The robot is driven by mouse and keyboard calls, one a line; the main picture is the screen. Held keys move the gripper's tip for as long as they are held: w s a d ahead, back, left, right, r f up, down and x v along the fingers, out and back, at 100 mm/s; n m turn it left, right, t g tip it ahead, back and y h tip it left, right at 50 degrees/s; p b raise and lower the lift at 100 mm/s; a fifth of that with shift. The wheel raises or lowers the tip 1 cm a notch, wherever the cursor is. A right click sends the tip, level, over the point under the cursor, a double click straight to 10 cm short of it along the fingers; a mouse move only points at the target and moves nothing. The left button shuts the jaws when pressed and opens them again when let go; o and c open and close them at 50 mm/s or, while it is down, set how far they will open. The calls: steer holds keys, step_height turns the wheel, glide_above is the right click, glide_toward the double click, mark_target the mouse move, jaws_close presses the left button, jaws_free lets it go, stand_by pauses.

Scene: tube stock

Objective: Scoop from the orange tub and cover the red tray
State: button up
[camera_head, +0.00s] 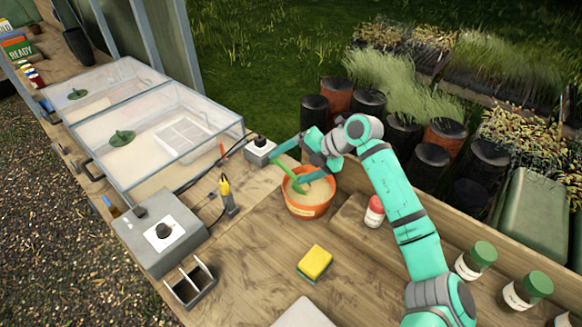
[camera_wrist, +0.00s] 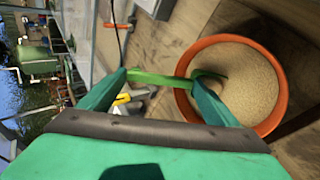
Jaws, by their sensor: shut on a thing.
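The orange tub (camera_head: 310,210) stands on the wooden bench and is filled with pale, grainy material. It also shows at the right in the wrist view (camera_wrist: 283,92). My gripper (camera_head: 298,163) is over the tub's back left side. It is shut on a green scoop (camera_head: 285,171), whose handle lies across between the fingertips in the wrist view (camera_wrist: 158,79). The scoop's head reaches over or into the pale material; a finger partly hides it, and I cannot tell whether it holds any. I cannot make out a red tray in either view.
Clear-lidded propagators (camera_head: 160,140) stand at the left, one with a pale gridded tray inside. A grey control box (camera_head: 160,232), a yellow-and-black tool (camera_head: 227,196), a yellow sponge (camera_head: 314,263) and a red-capped bottle (camera_head: 375,211) surround the tub. Bare bench lies left of the sponge.

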steer(key=shift+r+g+h, duration=0.3)
steer(key=shift+r+h, duration=0.5)
steer(key=shift+h, duration=0.3)
step_height(320, 180, up, 11)
steer(key=g+h, duration=0.1)
steer(key=h, duration=0.4)
stand_by(0.8)
